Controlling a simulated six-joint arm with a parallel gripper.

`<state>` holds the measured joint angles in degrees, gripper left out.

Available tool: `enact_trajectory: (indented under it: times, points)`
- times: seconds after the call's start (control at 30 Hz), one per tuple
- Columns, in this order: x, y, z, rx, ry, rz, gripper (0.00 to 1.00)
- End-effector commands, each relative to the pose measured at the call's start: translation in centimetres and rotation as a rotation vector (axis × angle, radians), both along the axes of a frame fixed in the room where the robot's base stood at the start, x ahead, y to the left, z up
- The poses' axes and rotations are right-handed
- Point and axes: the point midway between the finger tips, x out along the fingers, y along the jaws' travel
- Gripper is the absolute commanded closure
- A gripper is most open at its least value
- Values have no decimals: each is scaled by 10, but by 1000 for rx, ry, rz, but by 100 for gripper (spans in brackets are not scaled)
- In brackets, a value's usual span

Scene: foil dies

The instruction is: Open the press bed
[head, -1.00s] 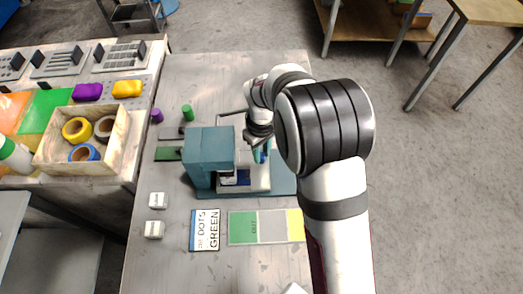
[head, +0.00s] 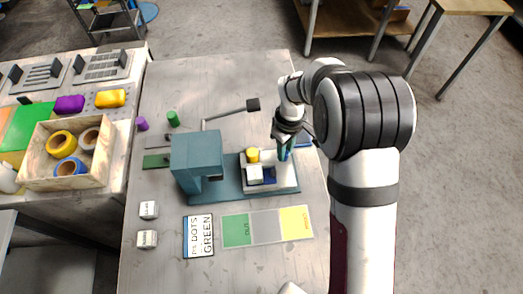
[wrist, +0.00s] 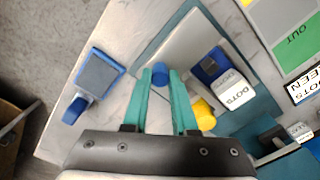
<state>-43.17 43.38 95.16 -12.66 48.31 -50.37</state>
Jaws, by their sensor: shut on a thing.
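The teal press (head: 197,152) stands on a teal base plate (head: 227,193) in the middle of the table. Its pale bed (head: 287,182) lies out to the right of the press head, and it also shows in the wrist view (wrist: 190,48). On the bed are a white DOTS block (head: 255,175), a blue part (head: 270,174) and a yellow cylinder (head: 253,155). My gripper (head: 284,153), with teal fingers, is at the bed's far right side. In the wrist view its fingertips (wrist: 161,78) are shut on a blue knob (wrist: 160,71) at the bed's edge.
A lever with a black end (head: 253,104) reaches out behind the press. A blue-framed grey pad (wrist: 97,75) lies beyond the bed. In front are a DOTS GREEN card (head: 198,236) and a coloured mat (head: 266,229). Two white blocks (head: 148,210) sit at left.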

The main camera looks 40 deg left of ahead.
Motion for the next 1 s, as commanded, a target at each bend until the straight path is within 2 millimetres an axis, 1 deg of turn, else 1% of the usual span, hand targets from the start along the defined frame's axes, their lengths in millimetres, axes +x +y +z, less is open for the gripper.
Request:
enact_trajectory:
  times: [0.03, 0.13, 0.47, 0.5, 0.57, 0.87, 0.97, 1.0]
  points:
    - [7, -5, 1, 2, -3, -2, 100]
    - [15, -13, 1, 2, -3, 0, 100]
    - [17, -15, 1, 3, -2, 1, 100]
    - [16, -15, 1, 3, -2, 1, 70]
    - [16, -15, 1, 3, -2, 1, 61]
    - [16, -16, 2, 2, -1, 1, 61]
    - [16, -15, 12, 4, -3, 0, 61]
    - [16, -15, 19, 4, -3, 0, 61]
